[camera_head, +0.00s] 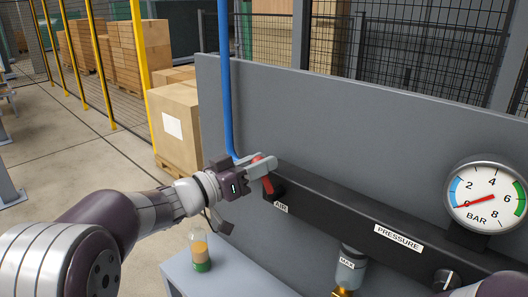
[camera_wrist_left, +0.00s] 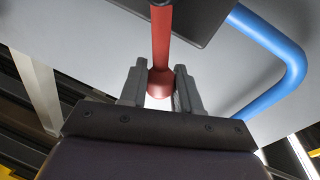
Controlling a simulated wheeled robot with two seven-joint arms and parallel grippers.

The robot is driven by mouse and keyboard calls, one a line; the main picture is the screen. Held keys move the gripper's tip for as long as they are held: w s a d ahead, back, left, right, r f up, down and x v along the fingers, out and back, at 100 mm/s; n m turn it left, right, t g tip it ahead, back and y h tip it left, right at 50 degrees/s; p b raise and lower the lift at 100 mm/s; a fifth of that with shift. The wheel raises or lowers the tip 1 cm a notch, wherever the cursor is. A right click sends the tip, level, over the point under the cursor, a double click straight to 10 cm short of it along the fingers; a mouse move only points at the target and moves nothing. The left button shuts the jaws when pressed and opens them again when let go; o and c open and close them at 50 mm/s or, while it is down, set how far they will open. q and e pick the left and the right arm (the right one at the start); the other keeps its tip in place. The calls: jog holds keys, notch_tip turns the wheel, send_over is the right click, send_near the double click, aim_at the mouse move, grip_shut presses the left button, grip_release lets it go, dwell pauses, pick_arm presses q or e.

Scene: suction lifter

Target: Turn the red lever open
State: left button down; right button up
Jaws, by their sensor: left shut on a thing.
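The red lever (camera_head: 268,187) is at the left end of a black bar, above the label AIR (camera_head: 281,207). In the left wrist view the lever (camera_wrist_left: 161,40) runs down from the top, and its rounded end sits between my gripper's fingers. My left gripper (camera_head: 262,165) has come in from the left and is shut on the lever's end; the same gripper shows in the left wrist view (camera_wrist_left: 160,92). The gripper hides part of the lever in the head view. My right gripper is not in view.
A blue hose (camera_head: 224,80) runs up the grey panel (camera_head: 330,130) near the gripper. A bottle (camera_head: 200,250) stands on the ledge below my arm. A black knob (camera_head: 446,280) is at lower right.

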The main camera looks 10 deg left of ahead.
pick_arm(q)
jog(key=shift+w+a+f+n+p, duration=0.25)
jog(key=shift+n+p, duration=0.15)
jog(key=shift+n, duration=0.2)
jog(key=shift+w+a+f+n+p, duration=0.1)
jog(key=shift+a+n+p, duration=0.15)
jog(key=shift+n+p, duration=0.25)
jog(key=c, duration=0.8)
grip_release()
jog(key=shift+c, duration=0.2)
jog(key=b+v, duration=0.3)
jog(key=v, duration=0.9)
jog(key=shift+s+a+f, duration=0.15)
jog(key=shift+s+f, duration=0.1)
jog(key=shift+f, duration=0.05)
